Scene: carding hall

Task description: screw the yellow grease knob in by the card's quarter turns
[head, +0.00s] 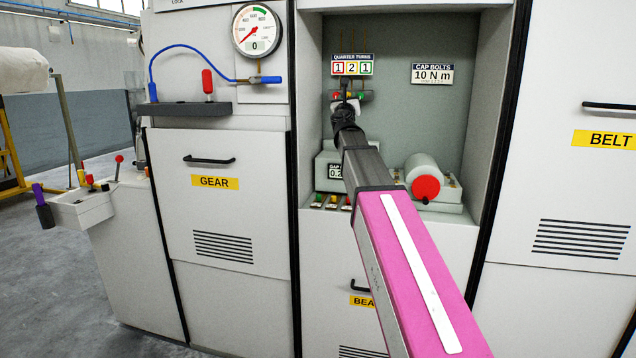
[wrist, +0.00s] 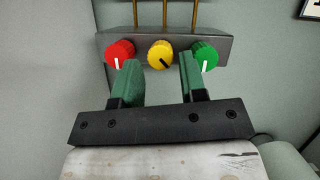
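The yellow grease knob (wrist: 160,54) sits between a red knob (wrist: 119,52) and a green knob (wrist: 205,54) on a grey block (wrist: 180,42). Its dark pointer line points to the lower right; the red and green knobs' white lines point down. The quarter turns card (head: 352,65) above them in the head view reads 1, 2, 1, on red, yellow and green from left to right. My gripper (wrist: 159,64) is open, one green finger on each side of the yellow knob's line, with clear gaps to it. In the head view my gripper covers part of the knobs.
A cap bolts card (head: 432,74) reading 10 N m hangs at the right on the recess's back wall. Below stands a grey housing with a red-ended cylinder (head: 426,188). The recess's side walls (head: 490,100) bound the arm's room.

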